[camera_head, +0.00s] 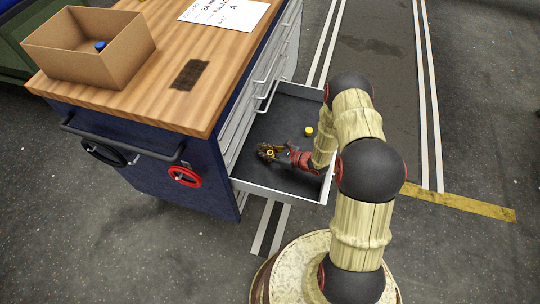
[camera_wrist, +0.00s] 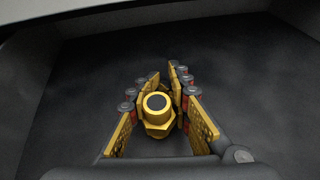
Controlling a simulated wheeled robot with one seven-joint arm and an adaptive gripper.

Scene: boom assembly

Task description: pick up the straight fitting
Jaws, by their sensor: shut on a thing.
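The straight fitting is a yellow, brass-like piece with a hex collar and a round, dark-centred end. In the wrist view the fitting (camera_wrist: 157,107) sits between the two fingers of my gripper (camera_wrist: 160,92), which is shut on it. In the head view my gripper (camera_head: 268,153) is inside the open drawer (camera_head: 262,176), low over its dark floor, with the fitting (camera_head: 270,153) small at the fingertips. I cannot tell whether the fitting still touches the drawer floor.
A second yellow piece (camera_head: 309,131) lies in the drawer, behind and right of my gripper. The drawer walls surround my gripper. On the wooden cabinet top (camera_head: 150,105) stand a cardboard box (camera_head: 112,66) with a blue item (camera_head: 100,46) inside, and a paper sheet (camera_head: 228,12).

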